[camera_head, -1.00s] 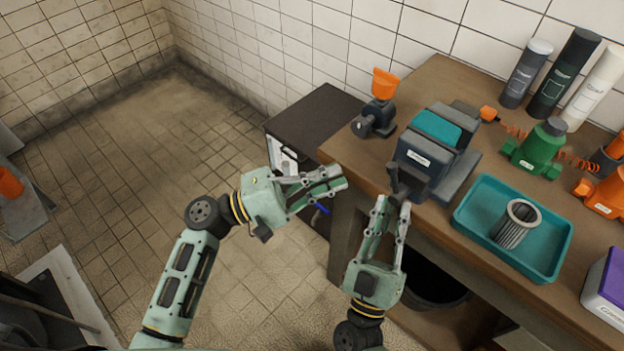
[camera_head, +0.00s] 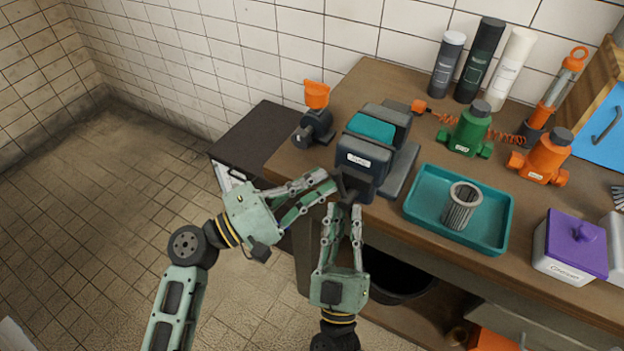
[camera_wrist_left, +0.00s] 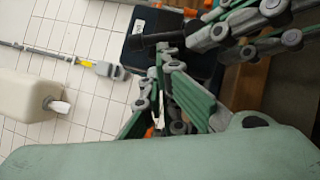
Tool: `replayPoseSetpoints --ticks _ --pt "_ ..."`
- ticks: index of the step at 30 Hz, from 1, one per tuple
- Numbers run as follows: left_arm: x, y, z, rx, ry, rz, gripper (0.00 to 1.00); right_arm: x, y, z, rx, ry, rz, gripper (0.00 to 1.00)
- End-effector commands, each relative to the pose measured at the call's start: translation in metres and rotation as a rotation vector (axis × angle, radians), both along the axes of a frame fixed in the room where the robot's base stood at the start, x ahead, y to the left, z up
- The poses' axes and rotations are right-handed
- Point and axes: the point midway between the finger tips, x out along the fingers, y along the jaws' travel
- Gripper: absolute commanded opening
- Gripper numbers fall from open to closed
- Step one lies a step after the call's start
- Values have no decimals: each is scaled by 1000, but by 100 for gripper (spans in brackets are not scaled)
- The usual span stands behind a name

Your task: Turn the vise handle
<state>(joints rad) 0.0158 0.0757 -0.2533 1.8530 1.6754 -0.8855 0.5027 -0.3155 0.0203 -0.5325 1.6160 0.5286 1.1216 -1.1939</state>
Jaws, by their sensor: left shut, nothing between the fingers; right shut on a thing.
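The vise (camera_head: 368,150), dark grey with a teal top, stands at the workbench's front edge in the head view. Its dark handle (camera_head: 346,188) is at the front, partly hidden by my fingers. My right gripper (camera_head: 342,208) is shut on the vise handle from below. My left gripper (camera_head: 330,183) is shut and empty, its tips close beside the handle on the left; I cannot tell whether they touch. In the left wrist view, the vise (camera_wrist_left: 190,62) and its dark handle (camera_wrist_left: 150,41) show beyond my left fingers, with my right gripper at upper right.
On the workbench (camera_head: 400,235), a teal tray (camera_head: 418,209) holding a ribbed cylinder (camera_head: 462,206) lies right of the vise. A dark tool with an orange top (camera_head: 316,112) stands left of it. A dark cabinet (camera_head: 250,140) is behind my left gripper. Floor at left is clear.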

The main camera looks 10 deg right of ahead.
Motion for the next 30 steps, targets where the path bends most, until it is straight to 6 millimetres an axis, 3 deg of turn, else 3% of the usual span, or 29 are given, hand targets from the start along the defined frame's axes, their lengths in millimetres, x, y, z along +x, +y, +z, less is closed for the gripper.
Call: replayPoseSetpoints --ticks 8,9,13,23,30 --pt "-4 -5 4 12 -14 -10 0 -1 5 2 -4 -3 10 0" --pt "-5 -5 5 12 -14 -11 0 -1 5 2 -4 -3 10 21" --pt "-5 -6 5 12 -14 -14 0 -1 4 2 -3 -4 8 31" --pt "-4 -5 4 14 -14 -10 0 -2 2 0 -3 -1 3 31" --pt "-3 -4 3 15 -13 -6 0 -30 9 -22 -3 4 4 31"
